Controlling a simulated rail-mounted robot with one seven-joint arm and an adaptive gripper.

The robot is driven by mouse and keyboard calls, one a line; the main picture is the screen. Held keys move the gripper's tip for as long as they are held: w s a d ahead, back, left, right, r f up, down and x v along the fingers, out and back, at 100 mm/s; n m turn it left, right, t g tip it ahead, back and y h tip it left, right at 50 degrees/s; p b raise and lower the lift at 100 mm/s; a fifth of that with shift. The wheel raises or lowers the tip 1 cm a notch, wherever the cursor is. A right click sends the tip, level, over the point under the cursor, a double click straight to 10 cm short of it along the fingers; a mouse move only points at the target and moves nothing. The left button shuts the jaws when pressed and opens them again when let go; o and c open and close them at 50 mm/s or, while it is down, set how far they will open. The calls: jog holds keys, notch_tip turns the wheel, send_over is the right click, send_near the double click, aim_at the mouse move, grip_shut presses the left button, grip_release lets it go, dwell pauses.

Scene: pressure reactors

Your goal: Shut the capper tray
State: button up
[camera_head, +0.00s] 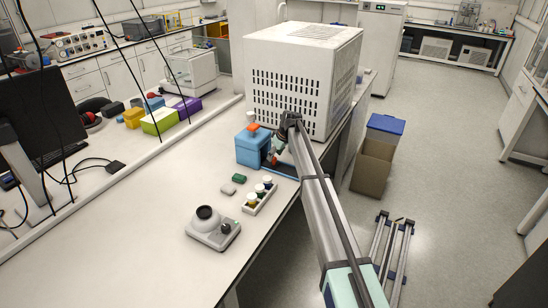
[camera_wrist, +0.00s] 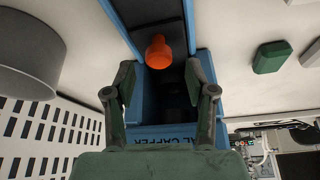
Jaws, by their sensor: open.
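The capper is a blue box (camera_head: 251,150) on the bench, with an orange and white part on top. Its blue tray (camera_head: 286,171) is out, sticking out at bench level on the box's right side. In the wrist view the blue tray rails (camera_wrist: 190,22) run to the top edge, and an orange piece (camera_wrist: 159,52) stands on the dark tray floor. The capper's lettered blue face (camera_wrist: 165,141) is partly hidden by my gripper. My gripper (camera_head: 277,154) is beside the box, above the tray. Its fingers are apart and empty in the wrist view (camera_wrist: 159,78).
A large white vented box (camera_head: 303,78) stands close behind the capper. A rack of small bottles (camera_head: 259,194), a green block (camera_head: 239,178) and a grey device (camera_head: 213,228) sit in front. The bench edge is close on the right.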

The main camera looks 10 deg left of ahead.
jog(key=v, duration=1)
jog(key=shift+r, duration=0.1)
